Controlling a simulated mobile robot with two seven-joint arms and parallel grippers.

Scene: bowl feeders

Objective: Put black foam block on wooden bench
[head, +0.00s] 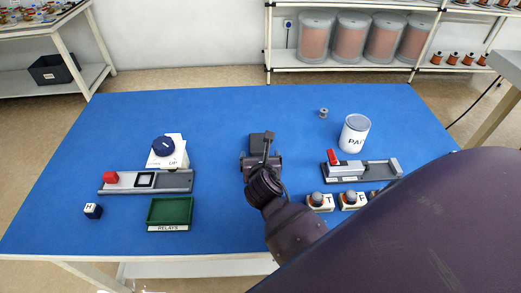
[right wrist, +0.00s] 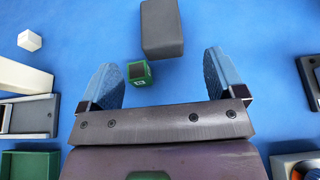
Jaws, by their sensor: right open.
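The black foam block (head: 262,139) appears as a dark block on the blue table top, just beyond my right gripper (head: 258,157). In the right wrist view the block (right wrist: 162,28) lies ahead of the open fingers (right wrist: 164,82), apart from them. A small green cube (right wrist: 139,72) with a dark top is between the fingertips, nearer the left finger; my gripper hides it in the head view. I cannot pick out a wooden bench with certainty; a side table (head: 508,65) stands at the right edge. My left gripper is not in view.
Left on the blue table (head: 230,110) are a grey rail (head: 178,181), a white box with a blue knob (head: 168,155) and a green tray (head: 170,211). Right are a white can (head: 354,135) and a red-handled fixture (head: 362,172). The far middle is clear.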

